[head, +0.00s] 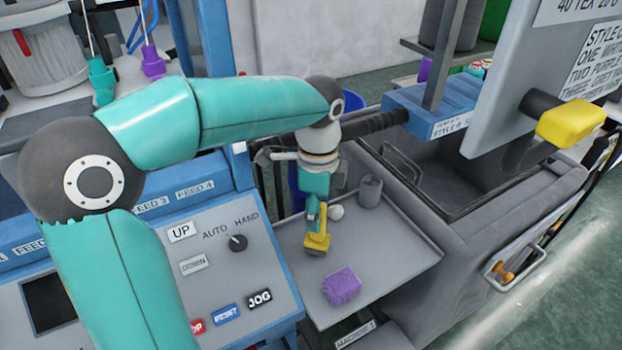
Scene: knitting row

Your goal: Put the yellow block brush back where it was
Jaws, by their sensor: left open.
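The yellow block brush (317,242) is on the grey metal tray (415,262), near the tray's left side, with a dark strip along its lower edge. My left gripper (316,212) points down directly over the brush from above. It is open, and its teal finger reaches the brush's upper part. The far finger is hidden, so I cannot tell whether it touches the brush. My right gripper is not in view.
On the tray are a purple block (342,286), a white ball (336,212) and a grey cup (370,190). The control panel (215,262) stands left of the tray. A grey bin (470,232) is to the right. A yellow knob (570,123) sticks out at the upper right.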

